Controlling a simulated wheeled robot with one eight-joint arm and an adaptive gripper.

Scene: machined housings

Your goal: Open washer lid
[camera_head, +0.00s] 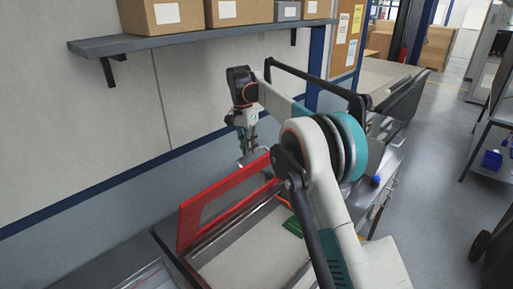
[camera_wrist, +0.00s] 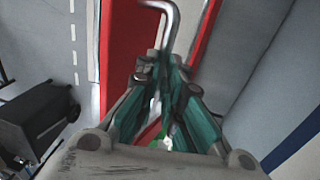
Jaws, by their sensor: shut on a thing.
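The washer lid (camera_head: 190,222) is a red frame with an open middle. In the head view it stands tilted up along the back edge of the washer. Its red bars also show in the wrist view (camera_wrist: 125,45). A bent metal handle (camera_wrist: 172,12) sits on the lid. My gripper (camera_head: 246,150) is at the lid's upper far end. In the wrist view its teal fingers (camera_wrist: 165,62) close on the handle. The exact contact is partly hidden by the fingers.
The washer's open basin (camera_head: 240,255) lies below the lid, partly hidden by my arm. A wall shelf (camera_head: 180,42) with several boxes hangs above. The wall is close behind the lid. A dark cart (camera_wrist: 35,120) shows at the left of the wrist view. Open floor (camera_head: 430,170) lies at the right.

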